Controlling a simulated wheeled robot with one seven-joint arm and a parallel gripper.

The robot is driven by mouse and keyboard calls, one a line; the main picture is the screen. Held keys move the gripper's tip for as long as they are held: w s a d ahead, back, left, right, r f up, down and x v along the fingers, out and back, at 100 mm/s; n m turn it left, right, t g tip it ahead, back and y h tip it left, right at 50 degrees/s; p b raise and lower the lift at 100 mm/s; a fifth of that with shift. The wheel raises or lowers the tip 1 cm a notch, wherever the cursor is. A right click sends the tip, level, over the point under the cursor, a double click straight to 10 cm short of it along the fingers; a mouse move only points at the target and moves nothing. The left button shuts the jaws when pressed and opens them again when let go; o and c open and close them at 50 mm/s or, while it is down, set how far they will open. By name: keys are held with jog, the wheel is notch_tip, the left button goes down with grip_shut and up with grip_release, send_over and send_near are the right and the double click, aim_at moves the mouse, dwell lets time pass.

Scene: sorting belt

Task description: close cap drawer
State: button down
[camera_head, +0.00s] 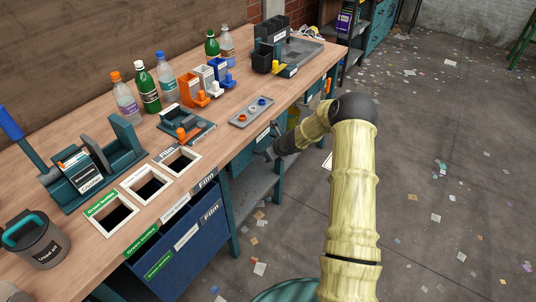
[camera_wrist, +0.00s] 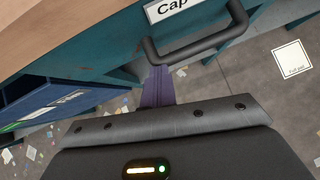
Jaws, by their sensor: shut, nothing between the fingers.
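The cap drawer's teal front (camera_wrist: 110,45) fills the upper part of the wrist view, with a white label (camera_wrist: 172,8) reading "Cap". Its dark bar handle (camera_wrist: 195,42) sticks out below the label. My gripper (camera_wrist: 157,72) is shut and empty. Its narrow purple-looking fingers show close to the handle's left end; I cannot tell if they touch it. In the head view my gripper (camera_head: 268,154) is at the bench's front edge, in front of the teal drawer front (camera_head: 245,157). I cannot tell how far the drawer stands out.
Blue bins (camera_head: 185,245) stand under the bench to the left. Above the drawer, a grey tray (camera_head: 251,112) with caps lies on the wooden bench top (camera_head: 225,135). Bottles and small holders stand behind. The floor (camera_head: 440,180) to the right is open, strewn with scraps.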

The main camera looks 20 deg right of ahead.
jog(key=shift+a, duration=0.15)
jog(key=s+d+f+b+v, duration=0.1)
jog(key=v, duration=1.2)
jog(key=shift+s+f, duration=0.25)
jog(key=shift+s, duration=0.1)
jog(key=shift+d, duration=0.1)
